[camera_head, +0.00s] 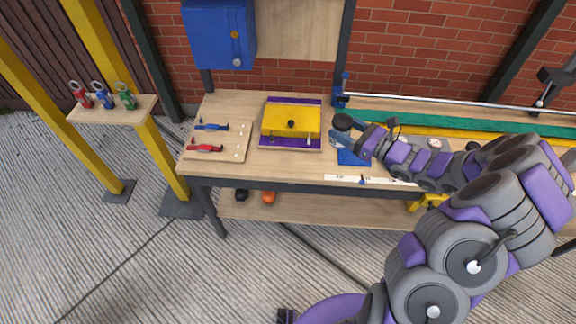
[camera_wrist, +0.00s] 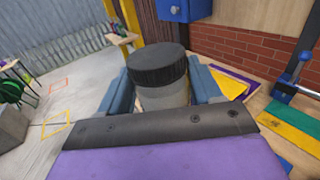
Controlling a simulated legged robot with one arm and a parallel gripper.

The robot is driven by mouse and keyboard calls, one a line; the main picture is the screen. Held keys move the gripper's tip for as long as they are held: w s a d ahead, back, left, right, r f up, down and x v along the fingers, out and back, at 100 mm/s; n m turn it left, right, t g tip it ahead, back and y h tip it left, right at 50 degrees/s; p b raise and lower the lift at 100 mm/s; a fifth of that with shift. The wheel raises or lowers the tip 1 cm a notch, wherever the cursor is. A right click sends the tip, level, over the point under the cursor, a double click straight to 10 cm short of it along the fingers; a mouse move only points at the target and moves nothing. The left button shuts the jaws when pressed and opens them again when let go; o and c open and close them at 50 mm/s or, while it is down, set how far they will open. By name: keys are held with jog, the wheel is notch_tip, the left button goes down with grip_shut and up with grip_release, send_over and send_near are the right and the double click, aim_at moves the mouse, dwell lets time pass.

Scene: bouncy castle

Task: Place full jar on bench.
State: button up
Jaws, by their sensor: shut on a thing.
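A jar with a black lid (camera_head: 343,121) is at my gripper's tip over the middle of the wooden bench (camera_head: 235,103). The jar also shows large in the wrist view (camera_wrist: 163,97), lid up, with a pale grey body. My gripper (camera_wrist: 161,88) is shut on it, one blue finger on each side. The gripper's front (camera_head: 357,134) is partly hidden by the jar and wrist in the head view. I cannot tell whether the jar's base touches the bench; its lower part and contents are hidden.
On the bench are a board with red and blue clamps (camera_head: 217,141), a yellow block in a purple tray (camera_head: 290,123), a blue mat (camera_head: 352,158) and a white ruler strip (camera_head: 345,178). A blue box (camera_head: 219,32) hangs behind. Yellow posts (camera_head: 160,155) stand left.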

jog(key=s+a+f+b, duration=0.1)
jog(key=s+a+f, duration=0.2)
jog(key=a+f, duration=0.5)
jog(key=s+a+f+b, duration=0.2)
jog(key=s+a+f, duration=0.2)
jog(key=a+f, duration=0.5)
jog(key=w+f+b, duration=0.1)
jog(key=w+f, duration=0.1)
jog(key=w, duration=0.3)
jog(key=w+d+f+b, duration=0.1)
jog(key=w+f, duration=0.1)
jog(key=w, duration=0.3)
jog(key=w+d+f+b, duration=0.1)
jog(key=w+f, duration=0.1)
jog(key=w, duration=0.3)
jog(key=shift+w+d+f+b, duration=0.2)
jog(key=shift+w+f+b, duration=0.1)
jog(key=shift+f, duration=0.05)
jog(key=shift+r, duration=0.1)
jog(key=o, duration=1.3)
jog(key=shift+o, duration=0.2)
